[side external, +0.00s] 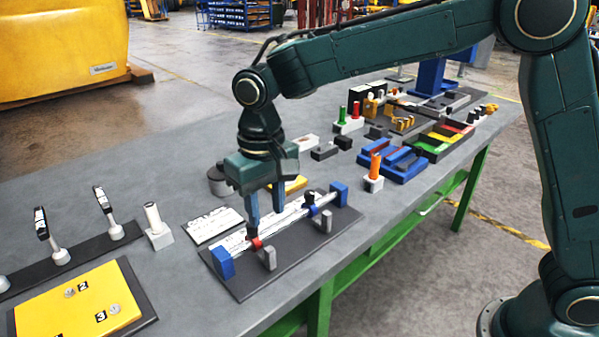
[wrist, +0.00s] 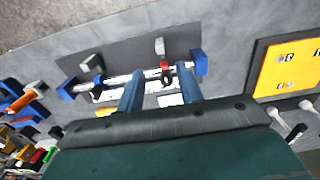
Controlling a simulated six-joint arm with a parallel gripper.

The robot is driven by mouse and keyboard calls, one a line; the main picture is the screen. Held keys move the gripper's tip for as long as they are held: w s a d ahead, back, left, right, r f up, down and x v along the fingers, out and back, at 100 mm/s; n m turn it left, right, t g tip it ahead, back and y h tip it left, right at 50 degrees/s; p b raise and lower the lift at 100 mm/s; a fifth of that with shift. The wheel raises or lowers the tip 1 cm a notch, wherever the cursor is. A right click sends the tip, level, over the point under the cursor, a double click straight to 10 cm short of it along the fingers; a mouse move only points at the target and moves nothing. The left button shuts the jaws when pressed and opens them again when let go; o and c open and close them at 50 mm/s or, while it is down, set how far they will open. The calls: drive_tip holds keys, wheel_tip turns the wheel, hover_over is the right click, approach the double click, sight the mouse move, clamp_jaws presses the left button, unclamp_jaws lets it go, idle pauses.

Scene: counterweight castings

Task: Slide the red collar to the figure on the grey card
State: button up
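The red collar (side external: 256,243) sits on a pale rod (side external: 290,219) near the blue end block (side external: 222,263) at the near left. In the wrist view the red collar (wrist: 165,65) appears between my two fingertips. My gripper (side external: 266,224) is open, its blue fingers pointing down over the rod; it also shows in the wrist view (wrist: 161,71). I cannot tell whether a finger touches the collar. A pale card (side external: 212,225) with dark marks lies beside the fixture; its figure is too small to read.
Two grey posts, one here (side external: 268,258), stand on the dark base plate (side external: 300,264). A yellow numbered board (side external: 80,302) lies at left. Coloured trays (side external: 440,143) stand farther back.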

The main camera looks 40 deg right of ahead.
wheel_tip(320, 180, up, 3)
idle(0.3)
drive_tip(key=s+d+r+t, duration=0.1)
drive_tip(key=s+d+r, duration=0.35)
drive_tip(key=d, duration=0.25)
drive_tip(key=s+d+r+t, duration=0.2)
drive_tip(key=s+d+r, duration=0.1)
drive_tip(key=s+d, duration=0.3)
drive_tip(key=s+d+f+t, duration=0.1)
drive_tip(key=s+d, duration=0.3)
drive_tip(key=s, duration=0.3)
drive_tip(key=s+d+f+t, duration=0.1)
drive_tip(key=s+d+f, duration=0.1)
drive_tip(key=s+d, duration=0.2)
drive_tip(key=s, duration=0.3)
drive_tip(key=shift+t, duration=0.3)
drive_tip(key=shift+w, duration=0.1)
idle(0.7)
